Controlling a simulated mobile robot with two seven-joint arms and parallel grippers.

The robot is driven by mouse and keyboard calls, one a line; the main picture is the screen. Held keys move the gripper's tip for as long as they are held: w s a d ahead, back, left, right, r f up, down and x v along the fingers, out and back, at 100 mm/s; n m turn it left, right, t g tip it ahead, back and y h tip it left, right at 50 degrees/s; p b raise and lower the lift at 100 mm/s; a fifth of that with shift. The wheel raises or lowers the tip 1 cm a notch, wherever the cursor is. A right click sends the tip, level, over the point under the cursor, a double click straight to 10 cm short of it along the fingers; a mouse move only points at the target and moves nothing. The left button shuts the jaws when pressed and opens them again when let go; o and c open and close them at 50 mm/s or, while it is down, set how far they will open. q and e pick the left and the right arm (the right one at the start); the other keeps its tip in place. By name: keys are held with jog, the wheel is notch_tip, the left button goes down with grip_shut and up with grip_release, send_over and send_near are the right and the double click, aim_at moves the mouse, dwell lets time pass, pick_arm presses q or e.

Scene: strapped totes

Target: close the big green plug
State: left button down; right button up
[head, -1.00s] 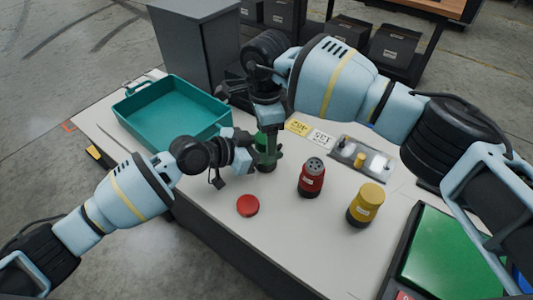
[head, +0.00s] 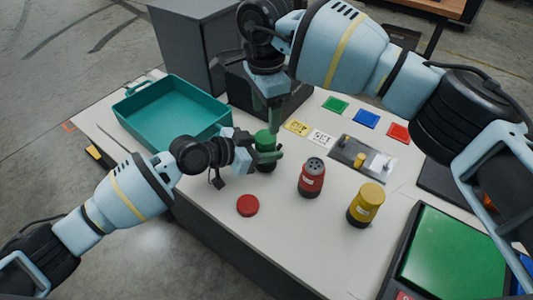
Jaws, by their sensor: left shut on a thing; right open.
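The big green plug (head: 265,158) stands upright on the white table near its middle. Its bright green cap (head: 265,138) sits on top of the dark green body; I cannot tell how tightly. My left gripper (head: 258,156) is shut on the plug's body from the left and hides part of it. My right gripper (head: 273,122) points down just above and slightly right of the cap, open and apart from it as far as I can see.
A red plug (head: 312,176) with an uncovered holed top and a yellow plug (head: 366,204) stand to the right. A red cap (head: 248,205) lies in front. A teal tray (head: 163,136) stands left. Cards (head: 321,138), a metal plate (head: 345,144) and a green panel (head: 455,250) lie right.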

aim_at(266, 136)
jog(key=shift+r+n, duration=0.75)
jog(key=shift+n, duration=0.05)
jog(key=shift+f, duration=0.15)
jog(key=shift+f, duration=3.9)
jog(key=c, duration=1)
jog(key=shift+m, duration=1.7)
